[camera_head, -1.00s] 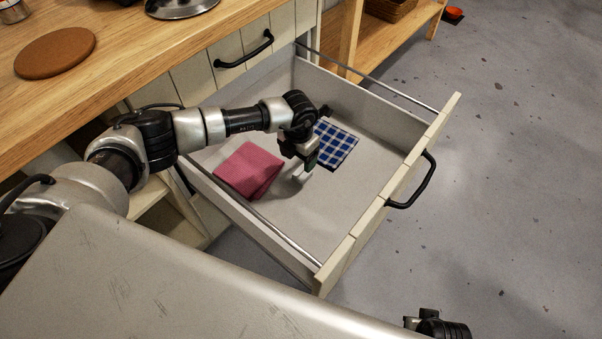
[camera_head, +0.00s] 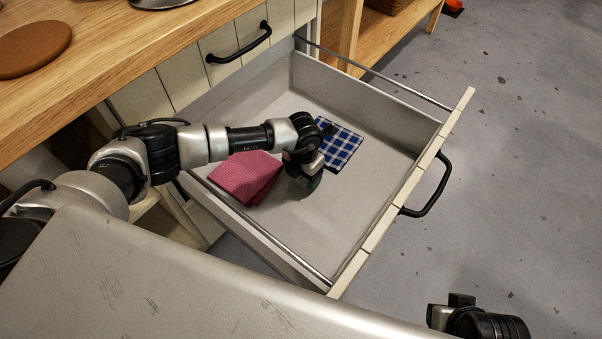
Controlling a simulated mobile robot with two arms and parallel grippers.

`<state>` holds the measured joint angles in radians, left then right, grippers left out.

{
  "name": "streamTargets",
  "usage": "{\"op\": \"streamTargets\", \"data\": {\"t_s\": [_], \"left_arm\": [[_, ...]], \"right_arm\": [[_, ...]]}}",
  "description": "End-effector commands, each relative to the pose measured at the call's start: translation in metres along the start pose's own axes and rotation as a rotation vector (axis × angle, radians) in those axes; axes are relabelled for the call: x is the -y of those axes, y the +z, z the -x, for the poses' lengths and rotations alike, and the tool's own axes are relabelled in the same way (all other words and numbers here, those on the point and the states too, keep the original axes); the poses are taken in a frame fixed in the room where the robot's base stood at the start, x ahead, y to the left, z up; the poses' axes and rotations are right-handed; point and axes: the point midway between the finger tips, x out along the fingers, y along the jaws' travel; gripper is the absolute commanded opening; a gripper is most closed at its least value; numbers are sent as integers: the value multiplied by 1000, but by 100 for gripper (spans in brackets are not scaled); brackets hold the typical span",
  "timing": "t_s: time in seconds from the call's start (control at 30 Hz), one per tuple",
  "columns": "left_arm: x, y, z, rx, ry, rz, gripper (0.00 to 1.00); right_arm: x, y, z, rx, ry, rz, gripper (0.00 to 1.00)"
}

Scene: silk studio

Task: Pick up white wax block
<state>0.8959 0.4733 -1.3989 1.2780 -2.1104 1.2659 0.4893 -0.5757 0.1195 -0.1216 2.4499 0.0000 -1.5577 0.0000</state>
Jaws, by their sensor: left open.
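I cannot make out a white wax block in this view; my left gripper and wrist hide part of the drawer floor. My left gripper (camera_head: 309,181) reaches down into the open drawer (camera_head: 350,219), between a folded pink cloth (camera_head: 246,177) on its left and a blue-and-white checked cloth (camera_head: 341,148) on its upper right. It is open, and its fingertips are hard to see from above. My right gripper (camera_head: 452,309) shows only in part at the bottom edge, outside the drawer, and its jaws are unclear.
The drawer's front panel with its black handle (camera_head: 431,189) stands out over the grey floor (camera_head: 530,180). Metal rails (camera_head: 262,232) line the drawer's sides. A wooden counter (camera_head: 110,62) with a brown round mat (camera_head: 30,48) is at the upper left. The drawer floor right of my gripper is bare.

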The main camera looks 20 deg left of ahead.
Motion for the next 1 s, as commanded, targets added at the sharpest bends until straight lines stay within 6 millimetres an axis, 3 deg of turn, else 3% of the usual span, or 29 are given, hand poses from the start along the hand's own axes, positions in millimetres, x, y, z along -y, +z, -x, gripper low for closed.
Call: {"op": "streamTargets", "data": {"t_s": [0.33,0.7,1.0], "left_arm": [[4,-1,-4,1,-1,-1,72],[3,-1,-4,1,-1,-1,19],[3,-1,-1,2,0,-1,19]], "right_arm": [[0,1,7,-3,1,0,36],[0,1,7,-2,1,0,36],[0,0,8,-3,1,0,36]]}}
